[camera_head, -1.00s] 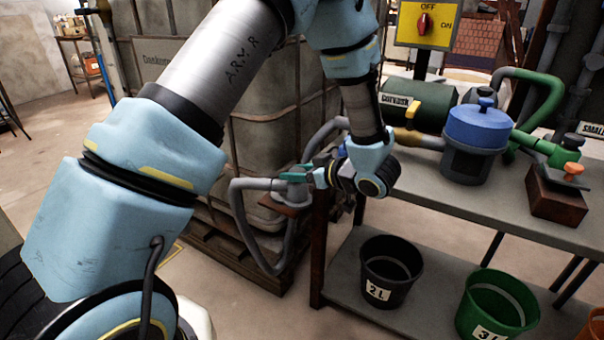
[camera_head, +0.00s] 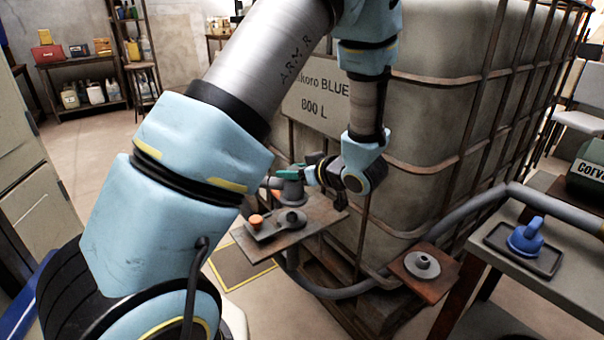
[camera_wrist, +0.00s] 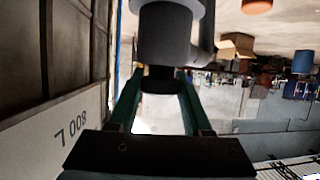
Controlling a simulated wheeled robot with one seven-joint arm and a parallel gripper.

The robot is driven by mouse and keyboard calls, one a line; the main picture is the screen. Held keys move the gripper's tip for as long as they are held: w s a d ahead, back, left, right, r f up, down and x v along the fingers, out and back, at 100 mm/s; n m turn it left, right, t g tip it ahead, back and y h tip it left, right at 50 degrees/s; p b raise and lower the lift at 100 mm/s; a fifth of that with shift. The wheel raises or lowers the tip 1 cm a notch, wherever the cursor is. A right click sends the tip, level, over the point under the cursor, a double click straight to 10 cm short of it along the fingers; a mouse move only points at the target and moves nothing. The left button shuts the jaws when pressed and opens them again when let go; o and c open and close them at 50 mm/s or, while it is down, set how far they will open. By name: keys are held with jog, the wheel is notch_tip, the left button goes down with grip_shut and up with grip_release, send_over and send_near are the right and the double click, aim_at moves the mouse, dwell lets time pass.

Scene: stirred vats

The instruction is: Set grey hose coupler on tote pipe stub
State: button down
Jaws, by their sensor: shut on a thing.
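The grey hose coupler (camera_head: 291,190) is held in my gripper (camera_head: 296,173), whose green fingers are closed on it. It also shows between the fingers in the wrist view (camera_wrist: 165,35). In the head view it appears above a brown plate (camera_head: 318,214) at the tote's front. On this plate is a grey round fitting (camera_head: 291,220), probably the tote pipe stub, beside an orange knob (camera_head: 256,220). I cannot tell whether the coupler touches anything below. The coupler's underside is hidden.
The caged tote (camera_head: 440,110) stands close behind my gripper. A blue-handled fitting (camera_head: 526,238) sits on the table. Floor at left is clear.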

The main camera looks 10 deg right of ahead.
aim_at(300, 193)
jog(key=shift+w+a+f, duration=0.15)
jog(key=shift+w+a, duration=0.1)
jog(key=shift+a, duration=0.05)
notch_tip(300, 193, down, 6)
jog(key=b, duration=0.6)
jog(key=shift+r, duration=0.25)
jog(key=shift+r+p, duration=0.1)
jog(key=shift+p, duration=0.7)
dwell(0.4)
jog(key=shift+f+b, duration=0.35)
jog(key=shift+f, duration=0.35)
dwell(0.4)
jog(key=c, duration=0.6)
grip_release()
jog(key=shift+p+v, duration=1.5)
jog(key=shift+v, duration=0.8)
jog(key=p+v, duration=0.3)
jog(key=v, duration=0.3)
jog(key=shift+d+r+p, duration=0.2)
jog(key=shift+p, duration=0.2)
jog(key=shift+s, duration=0.1)
